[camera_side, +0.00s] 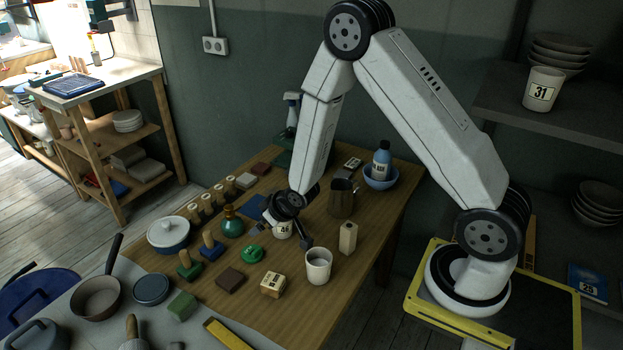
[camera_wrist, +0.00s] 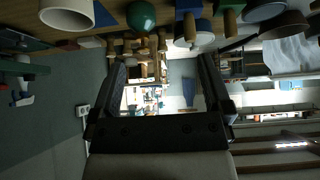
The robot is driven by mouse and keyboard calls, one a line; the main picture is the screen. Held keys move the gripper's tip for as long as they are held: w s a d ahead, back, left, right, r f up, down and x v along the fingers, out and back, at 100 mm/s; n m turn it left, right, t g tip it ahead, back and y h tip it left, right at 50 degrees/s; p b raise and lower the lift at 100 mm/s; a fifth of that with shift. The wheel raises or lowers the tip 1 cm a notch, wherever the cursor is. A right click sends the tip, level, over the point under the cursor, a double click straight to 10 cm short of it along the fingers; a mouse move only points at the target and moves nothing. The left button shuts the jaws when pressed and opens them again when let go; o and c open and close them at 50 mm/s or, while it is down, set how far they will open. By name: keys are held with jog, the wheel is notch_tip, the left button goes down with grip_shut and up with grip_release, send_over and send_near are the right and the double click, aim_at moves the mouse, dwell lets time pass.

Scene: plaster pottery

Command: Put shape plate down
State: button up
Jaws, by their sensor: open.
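My gripper (camera_side: 282,236) is low over the wooden table, in front of the arm's dark wrist joint. Its two fingers stand apart with nothing visible between them, as the wrist view also shows (camera_wrist: 161,62). A small white cup with a number label (camera_side: 284,231) shows close to the fingers, partly hidden by them; I cannot tell if they touch. I cannot tell for sure which item is the shape plate. Flat candidates on the table are a brown square piece (camera_side: 230,279) and a green shaped piece (camera_side: 252,253), both lying apart from the gripper.
A white cup (camera_side: 318,266), a labelled wooden block (camera_side: 273,284), an upright beige block (camera_side: 348,238) and a dark jug (camera_side: 342,197) surround the gripper. The wooden table's (camera_side: 210,314) near left has small gaps.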

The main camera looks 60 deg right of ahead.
jog(key=s+a+r+g, duration=0.2)
jog(key=s+r, duration=0.4)
jog(key=s, duration=0.2)
jog(key=s+a+r+g, duration=0.1)
jog(key=s+r+g, duration=0.2)
jog(key=s+r, duration=0.3)
jog(key=s, duration=0.2)
jog(key=shift+s+a+r, duration=0.25)
jog(key=shift+s+a, duration=0.1)
jog(key=shift+s, duration=0.05)
